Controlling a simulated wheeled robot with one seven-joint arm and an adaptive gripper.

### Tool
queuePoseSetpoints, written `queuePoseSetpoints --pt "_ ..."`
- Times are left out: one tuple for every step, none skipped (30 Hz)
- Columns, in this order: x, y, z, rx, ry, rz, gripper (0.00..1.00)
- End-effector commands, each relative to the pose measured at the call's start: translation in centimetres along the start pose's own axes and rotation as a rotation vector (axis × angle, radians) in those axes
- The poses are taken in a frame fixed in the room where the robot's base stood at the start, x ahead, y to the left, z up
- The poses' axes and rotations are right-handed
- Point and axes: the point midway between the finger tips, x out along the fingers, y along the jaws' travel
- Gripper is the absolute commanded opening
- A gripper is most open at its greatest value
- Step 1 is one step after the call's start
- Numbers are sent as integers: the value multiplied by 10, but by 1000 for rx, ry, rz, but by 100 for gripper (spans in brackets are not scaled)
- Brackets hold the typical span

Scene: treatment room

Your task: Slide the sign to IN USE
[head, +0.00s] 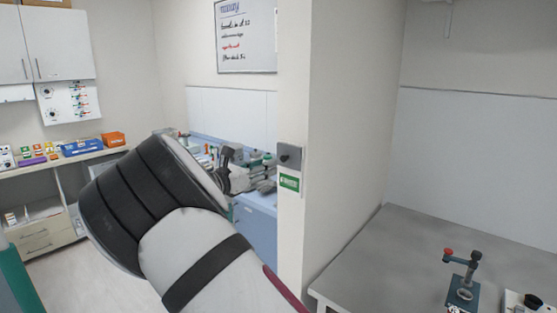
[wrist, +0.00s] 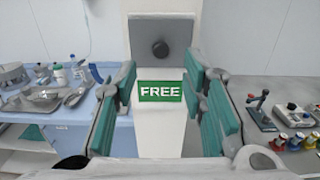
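The sign is a grey plate (wrist: 161,32) with a dark round knob (wrist: 160,49) on the end of a white wall. Below the plate a green panel (wrist: 160,91) reads FREE. In the head view the grey plate (head: 289,156) and the green panel (head: 289,182) show on the wall end, right of my gripper (head: 236,170). In the wrist view my gripper (wrist: 161,82) is open, with one teal-padded finger on each side of the green panel. Nothing is between the fingers, and the knob lies above them in the picture. I see no finger touching the sign.
A blue counter (wrist: 68,134) with bottles and metal dishes stands left of the wall end. On the right a grey table (head: 385,255) holds a teal stand (head: 462,288) and small jars. A whiteboard (head: 246,35) hangs behind. Floor shows at lower left.

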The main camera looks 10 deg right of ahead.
Motion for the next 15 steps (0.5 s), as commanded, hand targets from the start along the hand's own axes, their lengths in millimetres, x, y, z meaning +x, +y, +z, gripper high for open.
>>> queuePoseSetpoints --pt "11 -2 0 0 0 -3 38" --pt "17 -2 0 0 -1 -3 38" --pt "25 -2 0 0 -1 -4 38" --pt "30 -1 0 0 0 -3 38" --pt "35 -1 0 0 1 -2 38" --pt "42 -2 0 1 0 -3 38" --pt "46 -1 0 0 0 -2 38" --pt "50 -1 0 0 1 -2 38" --pt "55 -1 -1 1 1 -2 38" --pt "58 -1 0 1 1 -1 38" --pt "60 0 0 1 1 -1 38" --pt "64 0 0 1 1 -1 38" --pt "66 -1 0 1 1 -1 38" --pt "67 -1 0 1 1 -1 38" --pt "69 0 0 1 2 -1 38"
